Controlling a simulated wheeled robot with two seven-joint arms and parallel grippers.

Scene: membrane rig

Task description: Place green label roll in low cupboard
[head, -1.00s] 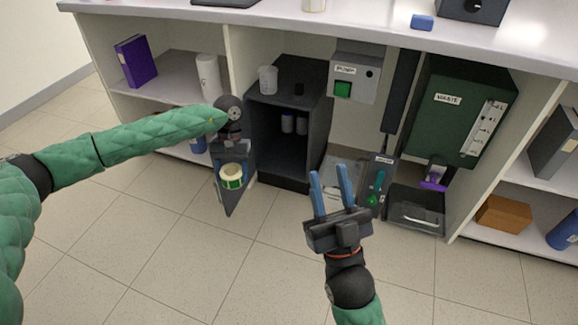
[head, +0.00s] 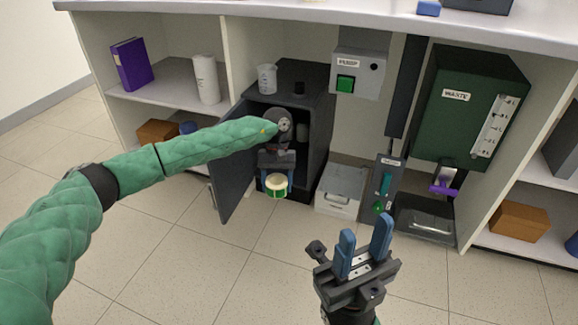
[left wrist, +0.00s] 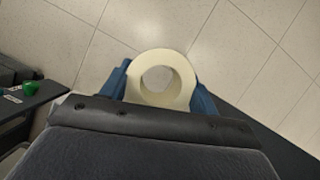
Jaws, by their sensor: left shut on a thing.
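The label roll (head: 275,186), cream-topped with a green lower edge, is between the blue fingers of my left gripper (head: 276,184), which is shut on it in front of the low cupboard. In the left wrist view the roll (left wrist: 160,80) appears as a cream ring with a hole, between the blue fingers (left wrist: 162,90). The low cupboard (head: 316,110) is a dark grey box under the counter with its door (head: 232,172) swung open to the left. My left arm hides part of its opening. My right gripper (head: 362,256) is open and empty over the floor at lower right.
A beaker (head: 267,78) stands on the cupboard's top. To its right are a light grey drawer box (head: 341,188), a dark switch post (head: 383,180) and the green waste tank (head: 466,105). A purple binder (head: 132,64) is on the left shelf. The floor in front is clear.

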